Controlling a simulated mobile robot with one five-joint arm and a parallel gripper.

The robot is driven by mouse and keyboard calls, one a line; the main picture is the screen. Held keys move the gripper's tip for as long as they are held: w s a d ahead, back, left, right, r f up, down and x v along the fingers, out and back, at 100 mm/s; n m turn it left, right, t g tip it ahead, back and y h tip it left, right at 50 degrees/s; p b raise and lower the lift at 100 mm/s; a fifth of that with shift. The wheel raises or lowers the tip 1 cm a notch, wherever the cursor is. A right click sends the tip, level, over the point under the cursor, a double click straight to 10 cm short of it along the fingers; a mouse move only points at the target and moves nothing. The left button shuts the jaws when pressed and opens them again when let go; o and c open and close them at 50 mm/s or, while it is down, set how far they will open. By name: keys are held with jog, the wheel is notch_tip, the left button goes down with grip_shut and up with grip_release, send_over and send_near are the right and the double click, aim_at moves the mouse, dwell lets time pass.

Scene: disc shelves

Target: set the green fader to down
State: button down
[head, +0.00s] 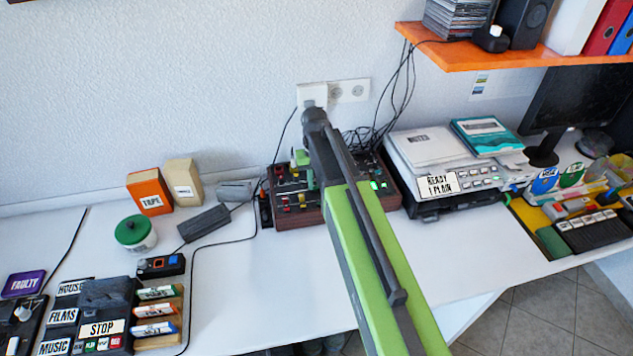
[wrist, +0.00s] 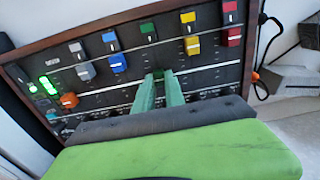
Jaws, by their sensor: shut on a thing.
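The control board (wrist: 105,95) shows in the wrist view as a dark panel with a row of coloured labels and fader caps. The green label (wrist: 148,28) sits in line with my gripper (wrist: 160,78). Its two pale green fingers are closed together around the green fader (wrist: 158,74), whose cap is mostly hidden between them. The fader's exact place along its slot is hard to tell. In the head view my gripper (head: 311,181) reaches down onto the board (head: 296,218), and my arm hides part of the panel.
In the wrist view, a blue cap (wrist: 118,62) and a yellow cap (wrist: 192,46) flank my fingers; a red cap (wrist: 234,37) lies farther right. In the head view, a printer (head: 440,160) stands right of the board and a black adapter (head: 204,222) lies left.

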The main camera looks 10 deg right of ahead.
aim_at(317, 197)
jog(key=s, duration=0.3)
jog(key=shift+s, duration=0.3)
jog(key=c, duration=1.4)
grip_release()
jog(key=shift+w, duration=0.1)
notch_tip(317, 197, up, 18)
jog(key=p, duration=1.7)
jog(key=shift+f+p, duration=0.2)
jog(key=shift+p, duration=0.1)
jog(key=shift+f, duration=0.1)
